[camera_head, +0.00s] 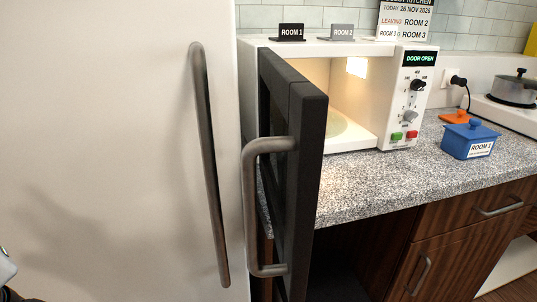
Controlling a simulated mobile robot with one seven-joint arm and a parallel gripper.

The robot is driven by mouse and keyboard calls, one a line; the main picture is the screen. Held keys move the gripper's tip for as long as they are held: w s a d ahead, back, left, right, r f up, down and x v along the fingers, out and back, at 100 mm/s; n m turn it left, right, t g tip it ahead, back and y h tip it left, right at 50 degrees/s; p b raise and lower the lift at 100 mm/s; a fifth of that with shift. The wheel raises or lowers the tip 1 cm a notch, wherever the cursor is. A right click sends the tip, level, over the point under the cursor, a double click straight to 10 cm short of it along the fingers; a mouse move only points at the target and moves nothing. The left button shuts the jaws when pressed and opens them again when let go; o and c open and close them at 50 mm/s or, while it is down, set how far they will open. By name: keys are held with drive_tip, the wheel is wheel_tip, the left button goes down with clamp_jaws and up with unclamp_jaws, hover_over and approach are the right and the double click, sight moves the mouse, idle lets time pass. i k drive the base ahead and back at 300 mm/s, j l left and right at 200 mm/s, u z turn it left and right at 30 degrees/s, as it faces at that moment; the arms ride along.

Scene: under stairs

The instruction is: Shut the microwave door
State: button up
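The white microwave (356,137) stands on the speckled counter, with its lit inside and part of the turntable (338,124) showing. Its display (419,58) reads "DOOR OPEN". The dark microwave door (309,140) stands wide open, hinged at the left side and swung out over the counter's front edge towards me. A grey bar handle (251,205) is on the door's outer face, which faces left. My gripper's fingers do not show. Only a small grey piece, probably of my arm, shows at the lower left edge, well apart from the door.
A tall white fridge door (110,150) with a long handle (208,165) fills the left, close beside the microwave door. Room cards (291,32) stand on top.

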sight(293, 112)
drive_tip(key=k+j, duration=0.15)
drive_tip(key=j, duration=0.25)
drive_tip(key=k+j, duration=0.15)
drive_tip(key=j, duration=0.25)
drive_tip(key=k+j+z, duration=0.1)
drive_tip(key=j, duration=0.3)
drive_tip(key=k+j, duration=0.25)
drive_tip(key=j, duration=0.15)
drive_tip(key=k+j, duration=0.15)
drive_tip(key=j, duration=0.25)
drive_tip(key=i+l, duration=0.1)
drive_tip(key=l, duration=0.25)
drive_tip(key=i+l, duration=0.1)
drive_tip(key=l, duration=0.2)
drive_tip(key=l+z, duration=0.05)
